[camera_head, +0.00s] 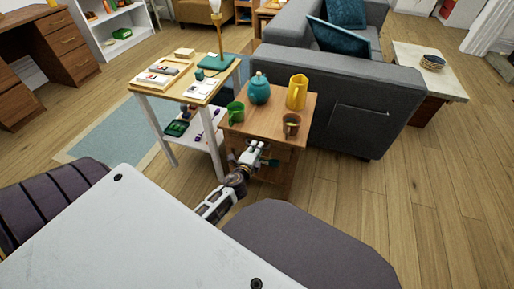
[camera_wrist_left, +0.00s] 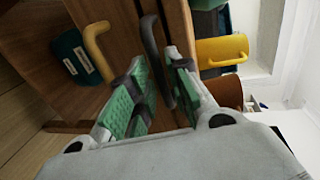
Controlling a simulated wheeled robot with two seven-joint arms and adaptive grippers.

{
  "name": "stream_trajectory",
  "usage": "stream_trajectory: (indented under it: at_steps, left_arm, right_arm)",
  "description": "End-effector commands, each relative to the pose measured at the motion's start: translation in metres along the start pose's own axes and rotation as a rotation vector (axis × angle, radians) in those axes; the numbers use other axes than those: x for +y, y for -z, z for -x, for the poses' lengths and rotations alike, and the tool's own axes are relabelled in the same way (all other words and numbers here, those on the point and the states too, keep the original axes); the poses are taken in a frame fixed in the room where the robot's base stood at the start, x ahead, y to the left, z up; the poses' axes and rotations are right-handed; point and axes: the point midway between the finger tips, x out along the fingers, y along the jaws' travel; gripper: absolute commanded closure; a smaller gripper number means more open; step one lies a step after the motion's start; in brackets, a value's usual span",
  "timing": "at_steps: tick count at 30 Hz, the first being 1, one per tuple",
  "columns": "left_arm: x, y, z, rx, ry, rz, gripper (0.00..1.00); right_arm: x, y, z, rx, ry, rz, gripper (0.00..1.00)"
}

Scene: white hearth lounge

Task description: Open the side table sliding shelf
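The wooden side table (camera_head: 262,124) stands in front of the grey sofa, with several vessels on its top. My left gripper (camera_head: 258,156) is at the table's front, below the top. In the left wrist view, the left gripper (camera_wrist_left: 163,92) has its two green-padded fingers apart. A dark curved handle (camera_wrist_left: 149,38) on a wooden front (camera_wrist_left: 176,28) reaches into the space between them. I see a gap beside the handle; whether either pad touches it I cannot tell. The sliding shelf is mostly hidden behind my gripper in the head view. My right gripper is not in view.
A teal teapot (camera_head: 259,91), yellow pitcher (camera_head: 297,92), green mug (camera_head: 235,112) and brown cup (camera_head: 291,124) stand on the side table. A white-legged table (camera_head: 160,111) is close on its left, the sofa (camera_head: 350,105) behind right. Floor at the right is clear.

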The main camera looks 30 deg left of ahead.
Motion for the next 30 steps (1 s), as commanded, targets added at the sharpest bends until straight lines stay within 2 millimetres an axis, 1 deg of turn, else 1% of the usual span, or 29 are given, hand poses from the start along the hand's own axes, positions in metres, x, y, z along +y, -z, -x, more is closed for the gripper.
stream_trajectory:
  at_steps: [6, 18, 20, 23, 30]
  left_arm:
    - [0.0, -0.001, -0.012, -0.001, 0.0, -0.001, 0.81]
    - [0.0, -0.001, -0.014, -0.001, 0.0, 0.0, 0.81]
    - [0.0, -0.001, -0.014, -0.001, 0.0, 0.0, 0.87]
    - [0.0, -0.001, -0.014, -0.001, 0.0, 0.0, 1.0]
    - [0.0, -0.001, -0.014, -0.001, 0.0, 0.0, 1.0]
  right_arm:
    - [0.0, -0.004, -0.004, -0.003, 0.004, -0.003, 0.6]
    - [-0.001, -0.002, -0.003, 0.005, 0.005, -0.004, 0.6]
    - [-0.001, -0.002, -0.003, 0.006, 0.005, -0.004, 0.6]
    - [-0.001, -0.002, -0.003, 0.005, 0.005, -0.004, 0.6]
    - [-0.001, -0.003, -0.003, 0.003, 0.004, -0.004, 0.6]
